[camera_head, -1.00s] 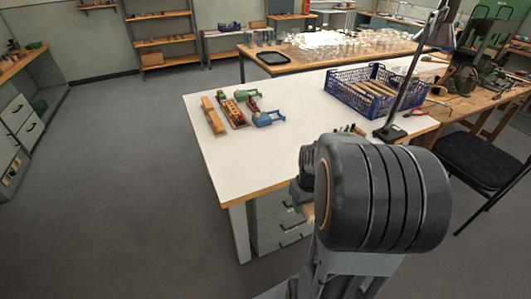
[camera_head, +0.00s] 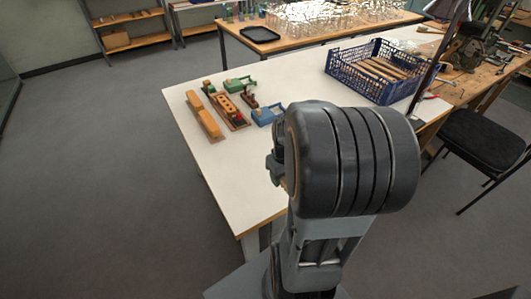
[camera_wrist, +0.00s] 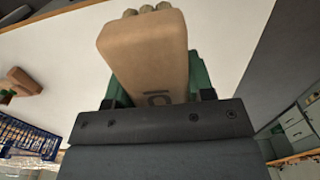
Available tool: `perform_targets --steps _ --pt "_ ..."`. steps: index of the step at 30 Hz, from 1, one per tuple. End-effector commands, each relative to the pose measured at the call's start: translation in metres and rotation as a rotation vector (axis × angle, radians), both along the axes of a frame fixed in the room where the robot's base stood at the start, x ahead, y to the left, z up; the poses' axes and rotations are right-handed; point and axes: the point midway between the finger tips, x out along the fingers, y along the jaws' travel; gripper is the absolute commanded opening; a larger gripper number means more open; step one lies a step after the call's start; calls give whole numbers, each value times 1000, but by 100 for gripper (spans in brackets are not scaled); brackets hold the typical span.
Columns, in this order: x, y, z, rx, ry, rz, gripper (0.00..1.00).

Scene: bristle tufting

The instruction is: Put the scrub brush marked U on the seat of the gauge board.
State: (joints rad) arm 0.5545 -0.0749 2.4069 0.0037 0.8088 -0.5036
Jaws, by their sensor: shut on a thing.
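My gripper (camera_wrist: 155,88) is shut on a tan wooden scrub brush (camera_wrist: 145,48) in the wrist view. A dark mark that looks like a U shows on its face near my jaws. Several pale bristle tufts show at the brush's far end. Green pads of my gripper show on both sides. In the head view my wrist hides the brush and most of the gripper. On the white table's left part lies a wooden board (camera_head: 229,110) with holes; I cannot tell for sure whether it is the gauge board. Its seat is not clear at this size.
Wooden blocks (camera_head: 208,123) lie left of the board. A green device (camera_head: 238,84) and a blue one (camera_head: 265,116) stand right of it. A blue crate (camera_head: 372,75) stands at the back right. The white table (camera_head: 290,75) is bare between them.

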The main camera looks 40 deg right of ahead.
Motion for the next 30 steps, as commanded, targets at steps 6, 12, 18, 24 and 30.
perform_targets --steps 6,12,18,24,30 --pt "22 -7 -11 2 4 -4 26" --pt "70 -17 -33 3 5 -5 26" --pt "106 -25 -65 2 5 -5 26" --pt "125 -29 -87 1 2 -4 26" --pt "132 -30 -95 0 0 -3 26"
